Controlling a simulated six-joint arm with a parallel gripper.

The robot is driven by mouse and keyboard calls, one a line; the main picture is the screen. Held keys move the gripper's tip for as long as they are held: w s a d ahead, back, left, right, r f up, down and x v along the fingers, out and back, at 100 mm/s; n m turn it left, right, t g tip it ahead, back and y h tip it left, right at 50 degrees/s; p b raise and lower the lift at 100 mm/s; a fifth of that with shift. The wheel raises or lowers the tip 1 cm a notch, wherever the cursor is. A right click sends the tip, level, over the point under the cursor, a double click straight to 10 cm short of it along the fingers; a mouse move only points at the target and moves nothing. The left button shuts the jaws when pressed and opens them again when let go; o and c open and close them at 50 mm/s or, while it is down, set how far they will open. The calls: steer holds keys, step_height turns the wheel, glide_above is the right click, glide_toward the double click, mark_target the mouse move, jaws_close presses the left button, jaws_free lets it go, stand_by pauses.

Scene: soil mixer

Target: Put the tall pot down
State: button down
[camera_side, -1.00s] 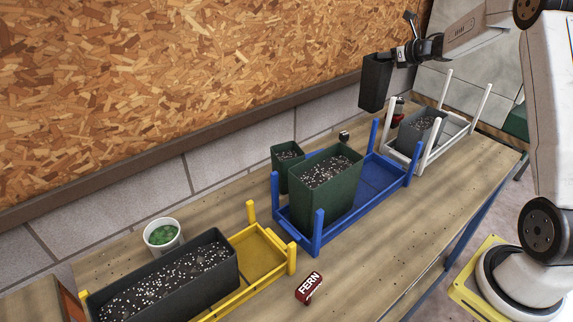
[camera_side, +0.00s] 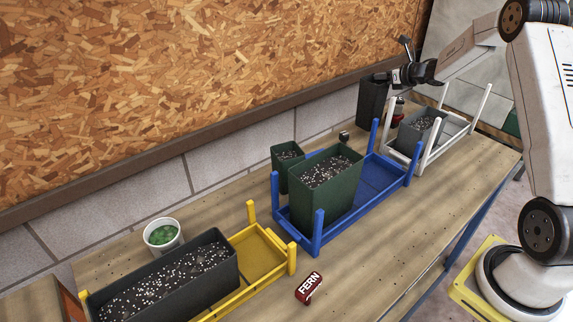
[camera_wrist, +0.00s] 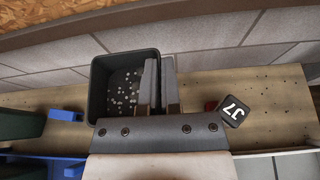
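The tall pot (camera_side: 371,100) is dark grey and upright, behind the far end of the blue rack, close to the wall. Its base is at about table height, but I cannot tell whether it touches the table. In the wrist view the pot (camera_wrist: 125,90) shows from above with a little white-flecked soil deep inside. My gripper (camera_wrist: 158,65) has one finger inside the pot and one outside, closed on its right wall. In the side view my gripper (camera_side: 390,77) is at the pot's upper rim.
A blue rack (camera_side: 362,208) holds green pots, with a white rack (camera_side: 433,152) holding a grey pot to its right. A dark block with white marks (camera_wrist: 235,110) sits right of the tall pot. A yellow rack (camera_side: 262,255), white cup (camera_side: 163,236) and FERN tag (camera_side: 309,288) are nearer.

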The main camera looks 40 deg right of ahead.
steer(key=shift+f, duration=1.9)
steer(key=c, duration=0.8)
jaws_free()
steer(key=shift+f, duration=0.1)
steer(key=shift+s+r, duration=0.1)
steer(key=shift+r, duration=0.15)
steer(key=shift+v, duration=5.9)
